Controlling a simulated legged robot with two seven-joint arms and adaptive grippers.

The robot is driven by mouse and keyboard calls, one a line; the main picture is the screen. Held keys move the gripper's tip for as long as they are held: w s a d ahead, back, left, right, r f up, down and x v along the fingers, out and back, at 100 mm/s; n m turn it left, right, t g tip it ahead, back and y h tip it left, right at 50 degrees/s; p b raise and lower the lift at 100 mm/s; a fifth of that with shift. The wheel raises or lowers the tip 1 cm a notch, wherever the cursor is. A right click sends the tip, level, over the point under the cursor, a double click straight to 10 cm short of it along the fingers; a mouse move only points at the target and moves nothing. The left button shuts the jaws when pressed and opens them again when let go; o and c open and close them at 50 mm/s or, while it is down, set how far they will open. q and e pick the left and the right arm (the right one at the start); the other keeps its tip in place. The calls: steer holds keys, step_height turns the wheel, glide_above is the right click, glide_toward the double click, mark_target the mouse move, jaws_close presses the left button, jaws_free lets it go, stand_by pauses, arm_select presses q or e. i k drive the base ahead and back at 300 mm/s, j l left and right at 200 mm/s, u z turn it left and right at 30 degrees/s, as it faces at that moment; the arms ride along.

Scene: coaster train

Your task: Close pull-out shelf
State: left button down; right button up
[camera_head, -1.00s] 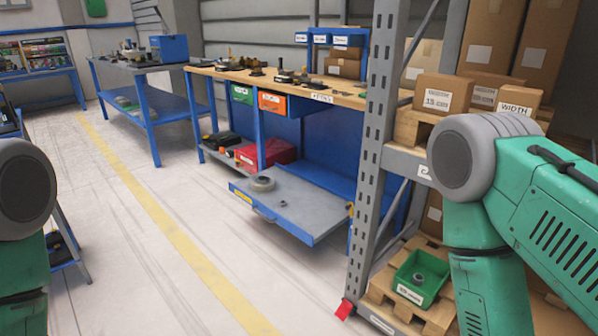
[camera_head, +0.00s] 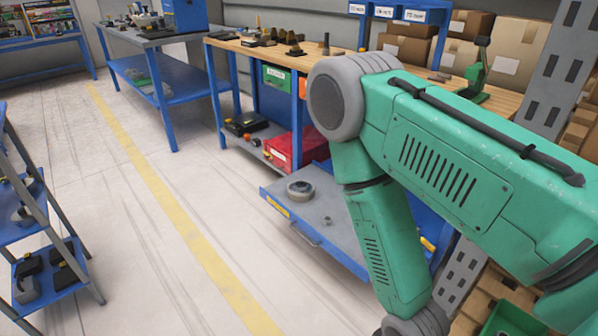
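The pull-out shelf (camera_head: 316,214) is a grey tray with a blue front edge and a yellow label. It sticks out low from under the wooden-topped workbench (camera_head: 222,42). A grey round part (camera_head: 300,190) lies on it near its front left. My green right arm crosses in front of the shelf's right part and hides it. The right gripper is below the picture's bottom edge, so I cannot see it. My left arm and gripper are out of view.
A red case (camera_head: 290,150) and a dark tool sit on the bench's lower shelf. A small blue cart (camera_head: 45,225) stands at left. A grey rack (camera_head: 462,270) and a green bin (camera_head: 510,318) are at lower right. The floor left of the shelf is clear.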

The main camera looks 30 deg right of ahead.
mark_target(339, 239)
steer(key=i+z, duration=0.3)
steer(key=i, duration=0.25)
steer(key=i+j+z, duration=0.3)
steer(key=i, duration=0.2)
steer(key=i+z, duration=0.2)
steer(key=z, duration=0.2)
steer(key=i+z, duration=0.25)
steer(key=z, duration=0.2)
steer(key=i+j+z, duration=0.15)
steer(key=z, duration=0.25)
steer(key=i+j+z, duration=0.2)
steer(key=z, duration=0.2)
steer(key=i+j+z, duration=0.2)
steer(key=z, duration=0.25)
steer(key=i+j+z, duration=0.2)
steer(key=j+z, duration=0.15)
steer(key=j, duration=0.15)
